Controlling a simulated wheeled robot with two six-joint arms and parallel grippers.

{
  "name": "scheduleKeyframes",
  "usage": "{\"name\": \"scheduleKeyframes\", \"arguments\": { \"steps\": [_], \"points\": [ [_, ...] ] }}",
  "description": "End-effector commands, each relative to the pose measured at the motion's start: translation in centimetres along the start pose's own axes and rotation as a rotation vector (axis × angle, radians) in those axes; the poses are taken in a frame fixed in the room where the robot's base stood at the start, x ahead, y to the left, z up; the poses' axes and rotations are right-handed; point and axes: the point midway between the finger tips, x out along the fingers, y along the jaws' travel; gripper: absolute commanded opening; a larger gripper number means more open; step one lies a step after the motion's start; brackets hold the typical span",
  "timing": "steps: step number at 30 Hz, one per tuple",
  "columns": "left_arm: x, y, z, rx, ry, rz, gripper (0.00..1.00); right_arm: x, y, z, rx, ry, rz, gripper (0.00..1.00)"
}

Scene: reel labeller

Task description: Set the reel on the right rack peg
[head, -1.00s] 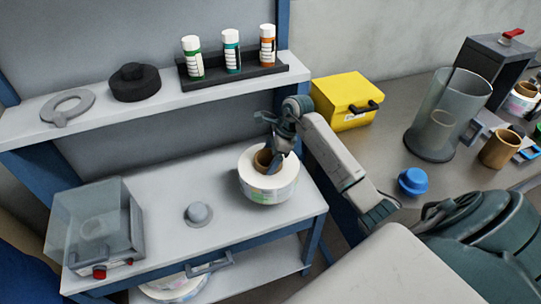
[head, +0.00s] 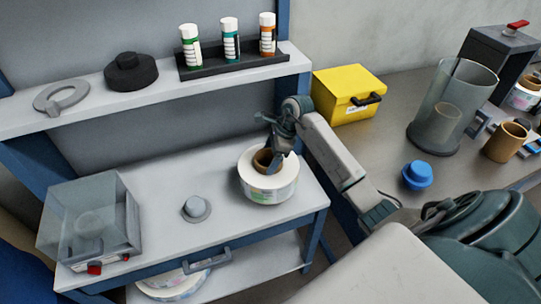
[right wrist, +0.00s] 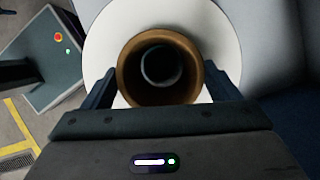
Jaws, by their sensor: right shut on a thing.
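The reel (head: 262,192), a thick white roll with a brown core (head: 264,160), is at the right end of the grey bench (head: 150,190). My right gripper (head: 274,150) is shut on the core from above, with one finger on each side of its rim. In the right wrist view the reel (right wrist: 222,40) lies below the gripper (right wrist: 165,88), and a round grey shape shows inside the core (right wrist: 130,70). I cannot tell if the reel touches the bench. A short grey peg with a round base (head: 196,208) stands left of the reel. My left gripper is not in view.
A clear box (head: 90,220) stands at the bench's left end. The upper shelf (head: 200,88) carries a black disc (head: 130,72), a grey ring (head: 62,97) and several bottles in a tray. A yellow box (head: 345,95), clear jug (head: 450,105) and blue cap (head: 417,175) stand right.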

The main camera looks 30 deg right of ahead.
Motion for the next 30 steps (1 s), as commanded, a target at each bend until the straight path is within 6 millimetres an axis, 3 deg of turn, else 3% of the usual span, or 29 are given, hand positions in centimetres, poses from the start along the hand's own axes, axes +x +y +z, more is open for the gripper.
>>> {"name": "scheduleKeyframes", "arguments": {
  "steps": [30],
  "points": [
    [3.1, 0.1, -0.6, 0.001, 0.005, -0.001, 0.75, 3.1, -0.1, -1.2, -0.002, -0.003, -0.003, 0.11]
  ]
}}
